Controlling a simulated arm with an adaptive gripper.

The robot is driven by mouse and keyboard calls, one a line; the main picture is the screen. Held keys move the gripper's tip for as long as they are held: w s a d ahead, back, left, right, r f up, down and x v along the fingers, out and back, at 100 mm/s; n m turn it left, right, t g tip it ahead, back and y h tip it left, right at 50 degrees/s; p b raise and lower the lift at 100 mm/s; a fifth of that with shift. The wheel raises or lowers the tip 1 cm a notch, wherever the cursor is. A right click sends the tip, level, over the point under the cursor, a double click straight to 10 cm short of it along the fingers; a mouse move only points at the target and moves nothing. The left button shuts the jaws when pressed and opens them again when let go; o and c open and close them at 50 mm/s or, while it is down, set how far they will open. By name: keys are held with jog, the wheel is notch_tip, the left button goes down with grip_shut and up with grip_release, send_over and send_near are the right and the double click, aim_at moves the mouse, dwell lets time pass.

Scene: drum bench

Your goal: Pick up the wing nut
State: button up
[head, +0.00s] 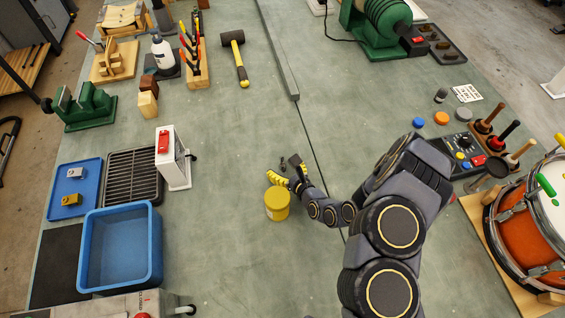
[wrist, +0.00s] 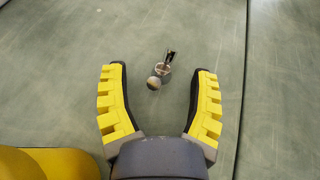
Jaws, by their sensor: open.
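A small metal piece (wrist: 155,82), which looks like the wing nut, lies on the green bench top in the wrist view. It has a rounded grey end towards me, a pale ring and a dark, narrow far end. In the head view it is a tiny dark shape (head: 283,161) close to my gripper (head: 287,170). In the wrist view my gripper (wrist: 159,72) is open and empty, with its yellow-padded fingers to the left and right of the piece. The piece lies between and slightly beyond the fingertips, apart from both. The height of the fingers above the bench is unclear.
A yellow canister (head: 277,204) stands close beside my gripper; its edge shows in the wrist view (wrist: 45,163). A blue bin (head: 120,285) and a blue tray (head: 62,209) are at left. A drum (head: 530,225) stands at right. A bench seam (head: 316,150) runs right of the piece.

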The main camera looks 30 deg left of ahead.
jog(key=shift+w+a, duration=0.1)
jog(key=shift+a, duration=0.05)
grip_shut()
dwell(0.5)
